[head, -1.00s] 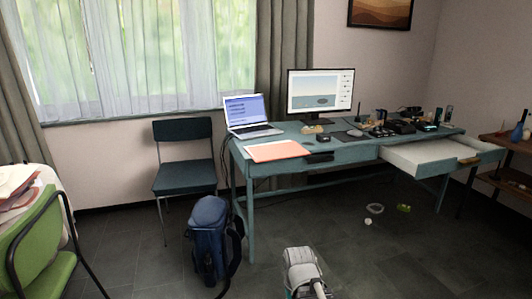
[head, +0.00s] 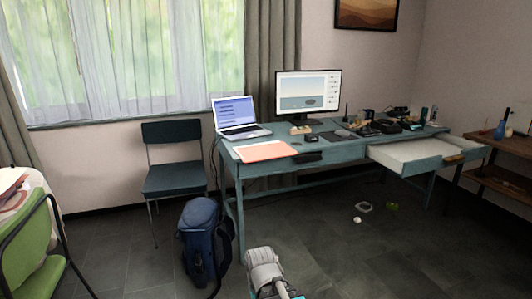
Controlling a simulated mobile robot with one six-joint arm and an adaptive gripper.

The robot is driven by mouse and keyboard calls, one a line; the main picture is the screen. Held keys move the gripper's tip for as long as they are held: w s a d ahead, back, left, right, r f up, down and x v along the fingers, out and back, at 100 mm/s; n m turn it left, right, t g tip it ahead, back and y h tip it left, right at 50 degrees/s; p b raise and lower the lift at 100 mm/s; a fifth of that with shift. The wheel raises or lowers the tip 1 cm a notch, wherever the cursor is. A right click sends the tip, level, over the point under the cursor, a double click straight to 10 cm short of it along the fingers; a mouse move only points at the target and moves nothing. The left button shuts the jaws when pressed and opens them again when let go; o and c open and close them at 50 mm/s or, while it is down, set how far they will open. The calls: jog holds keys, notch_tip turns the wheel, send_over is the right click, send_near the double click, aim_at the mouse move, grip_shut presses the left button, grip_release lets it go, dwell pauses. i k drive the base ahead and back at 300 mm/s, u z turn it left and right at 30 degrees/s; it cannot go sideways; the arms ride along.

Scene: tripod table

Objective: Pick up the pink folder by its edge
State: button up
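The pink folder (head: 266,151) lies flat on the left end of the teal desk (head: 300,165), close to its front edge. It looks salmon-pink in the head view. It lies in front of the open laptop (head: 240,132). Part of my own arm shows at the bottom middle of the head view, well short of the desk. My gripper's fingers do not show, and nothing of mine touches the folder.
A dark chair (head: 173,179) is left of the desk. The desk's white drawer (head: 408,151) is pulled out at right. Small items (head: 363,206) lie on the floor.

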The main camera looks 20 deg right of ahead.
aim_at(248, 154)
jog(key=u, duration=0.05)
jog(key=i, duration=1)
jog(key=z, duration=0.05)
